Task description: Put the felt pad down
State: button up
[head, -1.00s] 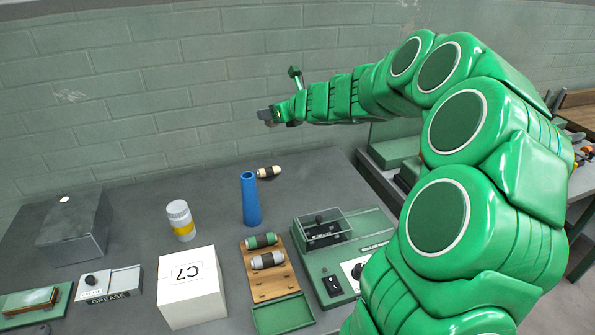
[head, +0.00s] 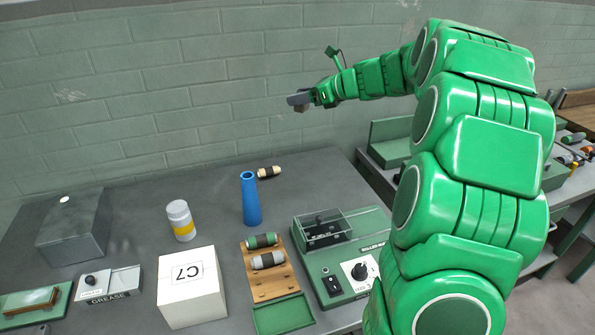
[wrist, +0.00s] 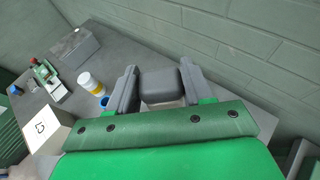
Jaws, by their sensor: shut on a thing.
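My gripper (head: 298,101) is held in the air above the back of the bench, in front of the brick wall. In the wrist view its two dark fingers (wrist: 156,88) are shut on the felt pad (wrist: 159,84), a small dark grey block with a paler part at its near edge. In the head view only a small brownish bit shows below the fingers. The pad touches nothing but the fingers. Its underside is hidden in the wrist view.
On the grey bench (head: 130,235) stand a blue tube (head: 250,203), a yellow-banded white bottle (head: 180,220), a white C7 box (head: 190,287), a wooden tray (head: 283,283) with rollers, a roller (head: 269,172) and a green machine (head: 345,285). Bare bench lies behind the bottle.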

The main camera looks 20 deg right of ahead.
jog(key=shift+s+d+r, duration=0.1)
jog(key=shift+s+d, duration=0.05)
jog(key=shift+d, duration=0.3)
notch_tip(320, 180, down, 17)
jog(key=w+f, duration=0.3)
jog(key=w, duration=0.1)
jog(key=w+d+f, duration=0.1)
jog(key=w+f, duration=0.2)
jog(key=w, duration=0.1)
jog(key=w+d+f, duration=0.1)
jog(key=w+f, duration=0.1)
jog(key=w, duration=0.2)
jog(key=shift+w+f, duration=0.25)
jog(key=shift+f, duration=0.15)
jog(key=shift+w+d+f, duration=0.15)
jog(key=shift+w+f, duration=0.15)
jog(key=shift+w, duration=0.05)
jog(key=shift+w+f, duration=0.3)
jog(key=shift+f, duration=1.6)
jog(key=shift+f, duration=0.15)
